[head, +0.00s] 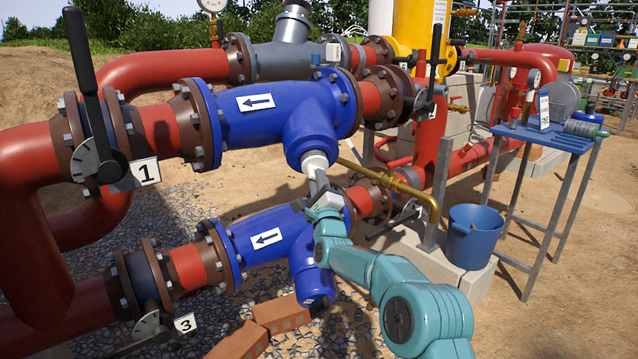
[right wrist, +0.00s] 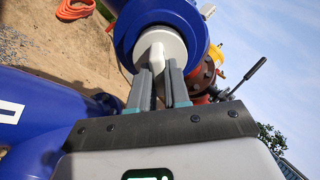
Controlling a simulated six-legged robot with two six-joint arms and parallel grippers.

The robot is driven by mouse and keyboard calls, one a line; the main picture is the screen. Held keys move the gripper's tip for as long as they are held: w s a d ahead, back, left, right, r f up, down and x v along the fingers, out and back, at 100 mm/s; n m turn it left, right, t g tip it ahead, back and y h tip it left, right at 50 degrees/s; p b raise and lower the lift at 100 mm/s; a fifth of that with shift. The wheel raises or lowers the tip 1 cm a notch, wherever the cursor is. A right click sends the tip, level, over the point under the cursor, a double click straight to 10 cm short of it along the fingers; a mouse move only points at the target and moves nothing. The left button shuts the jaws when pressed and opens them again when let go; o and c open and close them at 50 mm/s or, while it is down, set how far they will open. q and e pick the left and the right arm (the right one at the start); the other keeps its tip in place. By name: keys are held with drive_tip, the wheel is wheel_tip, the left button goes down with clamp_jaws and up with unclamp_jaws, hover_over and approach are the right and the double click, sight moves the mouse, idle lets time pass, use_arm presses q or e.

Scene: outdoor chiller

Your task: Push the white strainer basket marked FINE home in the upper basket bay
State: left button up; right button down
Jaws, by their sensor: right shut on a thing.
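The upper blue strainer body (head: 270,112) has a branch that slants down and right to an open end, the upper basket bay (head: 314,146). The white strainer basket (head: 315,161) sits partly in that opening, its white end showing below the blue rim. In the right wrist view the white basket (right wrist: 163,48) is ringed by the blue rim (right wrist: 122,42). My right gripper (head: 317,180) is shut on the basket's white handle, with one finger on each side in the right wrist view (right wrist: 158,82). No FINE marking is readable. My left gripper is not in view.
A lower blue strainer body (head: 268,240) lies below my right gripper. A brass pipe (head: 400,187) runs close to its right. Orange bricks (head: 280,313) lie on the gravel. A blue bucket (head: 472,236) and blue table (head: 548,136) stand at the right.

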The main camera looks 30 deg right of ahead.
drive_tip(key=shift+p+x, duration=1.05)
drive_tip(key=shift+x, duration=0.3)
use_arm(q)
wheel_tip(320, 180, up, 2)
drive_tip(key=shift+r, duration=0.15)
use_arm(e)
drive_tip(key=c, duration=0.5)
unclamp_jaws()
drive_tip(key=shift+f, duration=0.15)
use_arm(q)
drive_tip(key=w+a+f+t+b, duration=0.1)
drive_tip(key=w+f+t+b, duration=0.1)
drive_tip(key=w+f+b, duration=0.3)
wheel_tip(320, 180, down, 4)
drive_tip(key=b, duration=0.5)
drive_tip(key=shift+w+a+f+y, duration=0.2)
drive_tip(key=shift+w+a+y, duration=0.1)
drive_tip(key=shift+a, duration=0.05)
use_arm(e)
drive_tip(key=v, duration=0.7)
